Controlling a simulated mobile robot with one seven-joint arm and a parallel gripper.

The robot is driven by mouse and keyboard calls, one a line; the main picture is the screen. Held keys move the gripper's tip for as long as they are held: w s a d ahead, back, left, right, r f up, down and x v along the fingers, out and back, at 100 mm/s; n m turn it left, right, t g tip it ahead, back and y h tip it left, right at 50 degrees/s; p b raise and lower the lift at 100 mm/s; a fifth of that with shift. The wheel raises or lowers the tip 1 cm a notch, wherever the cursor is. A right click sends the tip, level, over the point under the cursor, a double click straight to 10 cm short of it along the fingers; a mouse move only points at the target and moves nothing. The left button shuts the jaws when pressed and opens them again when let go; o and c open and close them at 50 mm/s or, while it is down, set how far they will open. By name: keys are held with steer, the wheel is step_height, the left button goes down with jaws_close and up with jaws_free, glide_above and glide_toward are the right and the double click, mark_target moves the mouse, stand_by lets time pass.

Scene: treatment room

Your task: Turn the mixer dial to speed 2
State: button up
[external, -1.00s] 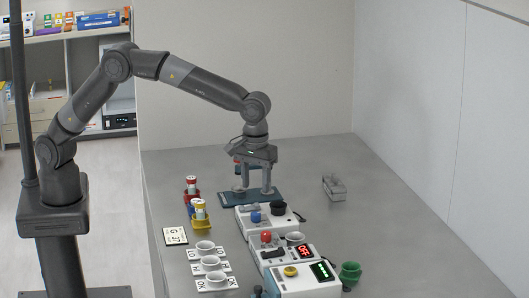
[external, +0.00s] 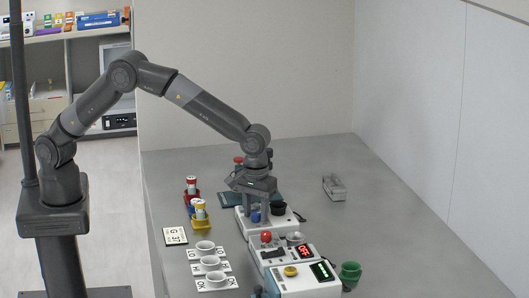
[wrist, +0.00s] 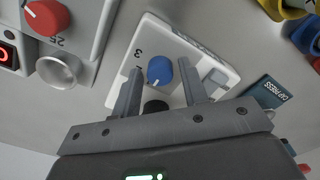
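The mixer (wrist: 205,50) is a white box with a round blue dial (wrist: 160,71) on top. A "3" is printed beside the dial. A small pale mark shows on the dial's lower side in the wrist view. My gripper (wrist: 160,65) is open, with one finger on each side of the dial and a gap on both sides in that view. In the external view, my gripper (external: 258,211) points down over the mixer (external: 284,224), and its fingers partly hide the blue dial (external: 255,217). Whether the fingertips reach down to the dial's height is unclear.
A device with a red knob (external: 266,236) and red display stands in front. The table's right side is mostly clear.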

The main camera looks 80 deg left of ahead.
steer(key=c, duration=0.8)
steer(key=shift+m, duration=0.3)
steer(key=m, duration=0.4)
steer(key=shift+m, duration=2.1)
steer(key=o, duration=1)
